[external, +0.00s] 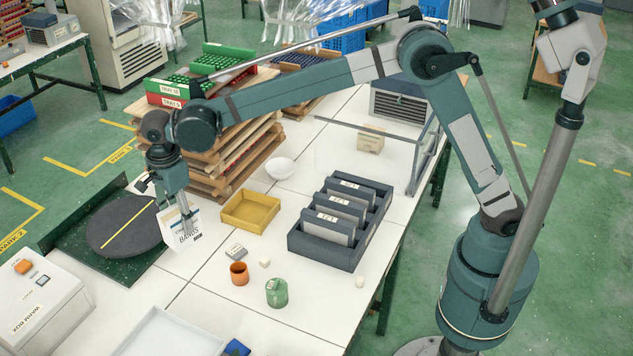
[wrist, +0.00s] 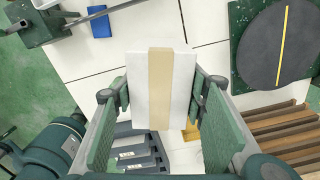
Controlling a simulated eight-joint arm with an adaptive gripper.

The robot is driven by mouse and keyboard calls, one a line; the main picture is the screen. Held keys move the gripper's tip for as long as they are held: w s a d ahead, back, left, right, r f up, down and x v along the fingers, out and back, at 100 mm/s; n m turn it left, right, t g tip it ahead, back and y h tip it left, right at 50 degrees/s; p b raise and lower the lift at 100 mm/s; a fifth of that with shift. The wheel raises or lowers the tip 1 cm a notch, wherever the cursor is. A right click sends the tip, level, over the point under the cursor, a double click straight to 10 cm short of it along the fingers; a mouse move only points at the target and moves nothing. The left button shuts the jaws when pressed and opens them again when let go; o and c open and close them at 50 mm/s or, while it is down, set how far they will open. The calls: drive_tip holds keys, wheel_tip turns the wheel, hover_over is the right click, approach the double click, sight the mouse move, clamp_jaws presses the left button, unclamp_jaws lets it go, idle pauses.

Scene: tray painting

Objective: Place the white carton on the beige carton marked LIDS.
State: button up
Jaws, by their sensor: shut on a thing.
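My gripper (external: 185,220) points down at the left of the table in the external view, beside the dark round turntable. It is shut on the white carton (external: 178,236), whose printed label seems to read BAGS. In the wrist view the white carton (wrist: 138,80), with a tan strip of tape along it, sits between both fingers of my gripper (wrist: 163,95). I cannot tell how far it is above the table. The beige carton marked LIDS (external: 370,139) stands at the far part of the table, apart from the gripper. Its top looks bare.
A yellow tray (external: 250,226), a white bowl (external: 280,168) and a dark rack of grey boxes (external: 310,246) stand between the two cartons. Stacked wooden trays (external: 215,185) rise behind my gripper. An orange cup (external: 239,281) and a green jar (external: 277,298) stand nearer the front.

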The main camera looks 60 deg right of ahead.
drive_tip(key=w+d+m+p, duration=0.15)
drive_tip(key=w+d, duration=0.25)
drive_tip(key=d, duration=1.1)
drive_tip(key=w+d+m+p, duration=0.1)
drive_tip(key=w+d+m, duration=0.15)
drive_tip(key=d, duration=1.35)
drive_tip(key=w+d+m+p, duration=0.15)
drive_tip(key=w+d, duration=0.35)
drive_tip(key=d, duration=1)
drive_tip(key=s+d+m+p, duration=0.1)
drive_tip(key=s+d+m, duration=0.15)
drive_tip(key=d, duration=1.25)
drive_tip(key=s+d+m+p, duration=0.1)
drive_tip(key=s+d+m, duration=0.15)
drive_tip(key=d, duration=1.25)
drive_tip(key=s+d+m+p, duration=0.1)
drive_tip(key=s+d, duration=0.7)
drive_tip(key=d, duration=0.4)
drive_tip(key=s+d+m+p, duration=0.1)
drive_tip(key=s+d+m, duration=0.1)
drive_tip(key=s+d, duration=0.75)
drive_tip(key=s+d+m+p, duration=0.1)
drive_tip(key=s+d+p, duration=0.1)
drive_tip(key=s+d, duration=0.8)
drive_tip(key=w+d+f, duration=0.3)
drive_tip(key=f, duration=0.8)
drive_tip(key=shift+w+d, duration=0.15)
drive_tip(key=shift+d, duration=0.05)
wheel_tip(320, 180, down, 6)
